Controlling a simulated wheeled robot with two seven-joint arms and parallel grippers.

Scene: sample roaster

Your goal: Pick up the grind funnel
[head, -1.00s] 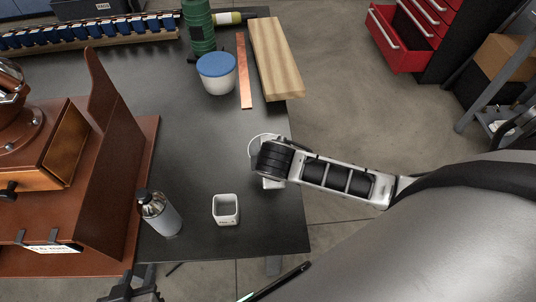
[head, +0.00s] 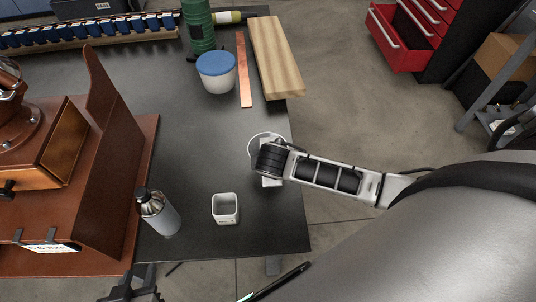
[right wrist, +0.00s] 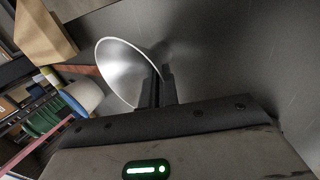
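The grind funnel shows in the right wrist view as a shiny metal cone (right wrist: 122,72) with a pale rim, its wide mouth turned toward the camera. In the head view its pale rim (head: 254,139) shows at the table's right edge, mostly hidden under my right wrist. My right gripper (right wrist: 160,88) has its dark fingers close together at the funnel's edge, apparently pinching its wall. I cannot see whether the funnel touches the table. My left gripper (head: 137,277) is at the bottom left of the head view, empty, its fingers apart, off the table's front edge.
On the dark table (head: 215,135) stand a white square cup (head: 225,209), a metal bottle (head: 158,213) and a blue-lidded tub (head: 216,72). A wooden board (head: 275,58) and copper strip (head: 243,70) lie behind. The brown roaster (head: 95,190) fills the left. The table middle is clear.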

